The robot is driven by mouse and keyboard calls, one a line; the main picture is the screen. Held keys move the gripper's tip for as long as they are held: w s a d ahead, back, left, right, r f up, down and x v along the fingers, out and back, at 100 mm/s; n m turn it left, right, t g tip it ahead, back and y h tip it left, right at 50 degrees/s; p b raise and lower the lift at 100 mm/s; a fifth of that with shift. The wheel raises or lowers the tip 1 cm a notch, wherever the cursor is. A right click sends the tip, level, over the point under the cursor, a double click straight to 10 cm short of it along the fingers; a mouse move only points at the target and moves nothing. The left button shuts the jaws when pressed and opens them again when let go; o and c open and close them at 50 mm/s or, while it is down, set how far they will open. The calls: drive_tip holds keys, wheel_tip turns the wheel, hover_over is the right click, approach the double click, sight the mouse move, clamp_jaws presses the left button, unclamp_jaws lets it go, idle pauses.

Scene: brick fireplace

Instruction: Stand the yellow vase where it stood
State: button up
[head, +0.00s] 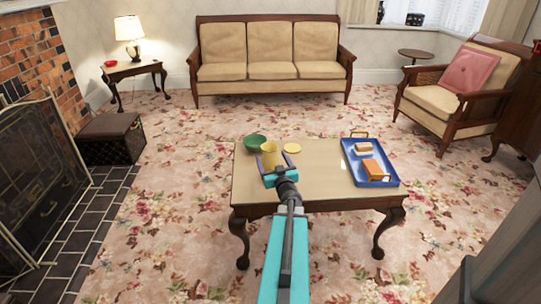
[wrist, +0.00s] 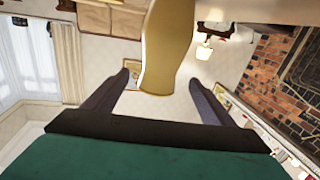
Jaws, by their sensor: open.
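The yellow vase (head: 269,150) is at the far left part of the coffee table (head: 310,190), just beyond my gripper (head: 273,161). Its lower part is hidden by the gripper in the head view, so I cannot tell how its base meets the table. In the wrist view the vase (wrist: 163,45) reaches in from the top edge between the two dark fingers of my gripper (wrist: 160,80). The fingers are spread, with a gap on each side of the vase. A flat yellow disc (head: 292,148) lies on the table right of the vase.
A green bowl (head: 254,141) is close behind and left of the vase. A blue tray (head: 379,181) with an orange block (head: 373,170) and a smaller tan block (head: 363,147) lies on the table's right. The table's front middle is clear apart from my arm above it.

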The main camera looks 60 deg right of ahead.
drive_tip(key=v, duration=0.4)
drive_tip(key=shift+p+v, duration=1.5)
drive_tip(key=shift+p, duration=1)
drive_tip(key=shift+w, duration=0.1)
